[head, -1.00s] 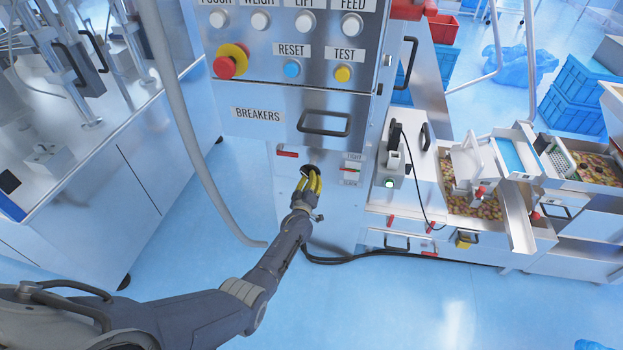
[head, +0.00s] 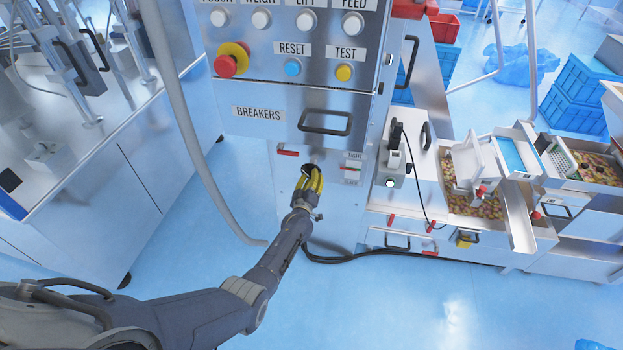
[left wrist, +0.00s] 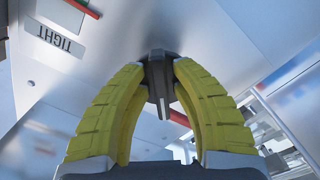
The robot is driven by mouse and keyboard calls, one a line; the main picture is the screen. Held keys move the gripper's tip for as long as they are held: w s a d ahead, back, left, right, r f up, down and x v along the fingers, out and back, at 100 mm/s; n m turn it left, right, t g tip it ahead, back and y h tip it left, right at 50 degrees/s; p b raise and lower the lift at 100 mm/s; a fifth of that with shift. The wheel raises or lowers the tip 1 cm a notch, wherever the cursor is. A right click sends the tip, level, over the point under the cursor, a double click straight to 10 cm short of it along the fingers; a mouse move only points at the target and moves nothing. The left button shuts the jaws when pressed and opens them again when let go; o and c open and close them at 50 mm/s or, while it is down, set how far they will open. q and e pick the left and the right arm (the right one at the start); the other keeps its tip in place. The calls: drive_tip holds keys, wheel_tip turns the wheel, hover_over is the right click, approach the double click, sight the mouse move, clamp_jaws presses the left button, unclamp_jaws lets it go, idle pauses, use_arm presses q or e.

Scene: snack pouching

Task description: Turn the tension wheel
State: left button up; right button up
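The tension wheel (left wrist: 158,82) is a small dark lobed knob on the steel cabinet front. In the head view it is mostly hidden behind the fingers, below the breakers drawer. My left gripper (head: 309,177) reaches up to it from below. In the left wrist view its two yellow ribbed fingers (left wrist: 160,72) bow inward, with their tips against opposite sides of the wheel. A tension gauge (head: 351,169) with a red mark sits to the right of the wheel. Its "TIGHT" label (left wrist: 54,40) shows upside down in the left wrist view. My right gripper is not in view.
The breakers drawer handle (head: 325,122) juts out above the wheel. A grey hose (head: 187,130) hangs left of it, and a black cable (head: 350,257) lies on the floor below. Snack bins (head: 473,207) stand to the right. Open blue floor lies in front.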

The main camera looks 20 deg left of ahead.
use_arm(q)
drive_tip(key=shift+s, duration=0.1)
drive_tip(key=s, duration=1.1)
drive_tip(key=shift+s+d, duration=0.4)
drive_tip(key=shift+d, duration=0.05)
drive_tip(key=s+d+f+m+g+h, duration=0.1)
drive_tip(key=s+d+f+m+g, duration=0.15)
drive_tip(key=f, duration=0.55)
drive_tip(key=s+d+f+m+g+h, duration=0.1)
drive_tip(key=s+f+m+g, duration=0.2)
drive_tip(key=f, duration=0.5)
drive_tip(key=s+f+m+g, duration=0.4)
drive_tip(key=s+f, duration=1.2)
drive_tip(key=s, duration=0.1)
drive_tip(key=s+a+f+m+g, duration=0.1)
drive_tip(key=s+f, duration=0.3)
drive_tip(key=s, duration=0.9)
drive_tip(key=s+a+f+m+g, duration=0.1)
drive_tip(key=s+a+f+g, duration=0.2)
drive_tip(key=s, duration=1)
drive_tip(key=s+a+f+m+g, duration=0.1)
drive_tip(key=s+a+f+g, duration=0.2)
drive_tip(key=s, duration=1)
wheel_tip(320, 180, down, 3)
drive_tip(key=shift+s+a+f+y, duration=0.2)
drive_tip(key=shift+s+a+y, duration=0.2)
drive_tip(key=shift+a, duration=0.25)
